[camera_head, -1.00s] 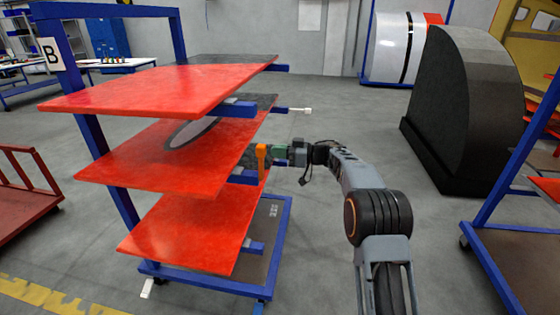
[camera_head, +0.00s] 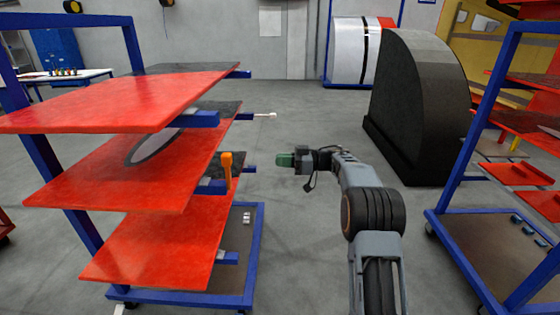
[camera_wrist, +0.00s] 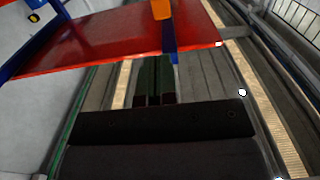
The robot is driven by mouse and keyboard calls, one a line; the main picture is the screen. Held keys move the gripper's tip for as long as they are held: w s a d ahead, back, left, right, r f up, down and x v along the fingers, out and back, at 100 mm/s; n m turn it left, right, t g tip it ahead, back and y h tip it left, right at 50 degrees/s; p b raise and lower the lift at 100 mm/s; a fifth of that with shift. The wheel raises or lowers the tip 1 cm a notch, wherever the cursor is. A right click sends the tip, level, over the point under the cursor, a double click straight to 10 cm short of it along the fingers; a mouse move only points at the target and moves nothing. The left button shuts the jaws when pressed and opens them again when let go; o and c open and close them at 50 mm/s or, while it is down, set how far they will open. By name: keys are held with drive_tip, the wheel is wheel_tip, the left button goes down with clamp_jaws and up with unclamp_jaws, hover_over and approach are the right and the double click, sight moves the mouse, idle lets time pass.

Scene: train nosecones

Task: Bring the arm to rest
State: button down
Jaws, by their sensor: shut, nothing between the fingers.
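My gripper (camera_head: 282,160) is at the end of my arm, pointing left toward the rack in the head view. Its fingers are together and hold nothing. A strip of floor shows between its tip and the rack's shelves. In the wrist view the dark gripper fingers (camera_wrist: 154,88) lie side by side, below a red shelf (camera_wrist: 120,48). My arm is bent at the elbow and stretches forward over open floor.
A blue rack with red shelves (camera_head: 125,168) stands left, with an orange upright piece (camera_head: 227,170) at a shelf edge. A white-tipped rod (camera_head: 265,115) sticks out above. A dark curved block (camera_head: 420,105) and another blue rack (camera_head: 462,170) stand right. Floor between is clear.

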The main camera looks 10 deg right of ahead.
drive_tip(key=w+d+f+m+t+h, duration=0.5)
drive_tip(key=w+d+m+t+h, duration=0.35)
drive_tip(key=t+h, duration=0.3)
drive_tip(key=s+d+f+m+g+h+p, duration=0.2)
drive_tip(key=s+d+m+g+h, duration=0.3)
drive_tip(key=s+h, duration=0.4)
drive_tip(key=s+a+m+g+p, duration=0.25)
drive_tip(key=s+g, duration=0.35)
drive_tip(key=s, duration=1.4)
drive_tip(key=s+a+r+y+p, duration=0.1)
drive_tip(key=s+a+r, duration=0.1)
drive_tip(key=s, duration=0.5)
drive_tip(key=s+a+r+y+p, duration=0.1)
drive_tip(key=s+a+r+y, duration=0.1)
drive_tip(key=s+a, duration=0.3)
drive_tip(key=shift+s+a+r, duration=0.25)
drive_tip(key=shift+s+r, duration=0.3)
drive_tip(key=shift+s, duration=0.65)
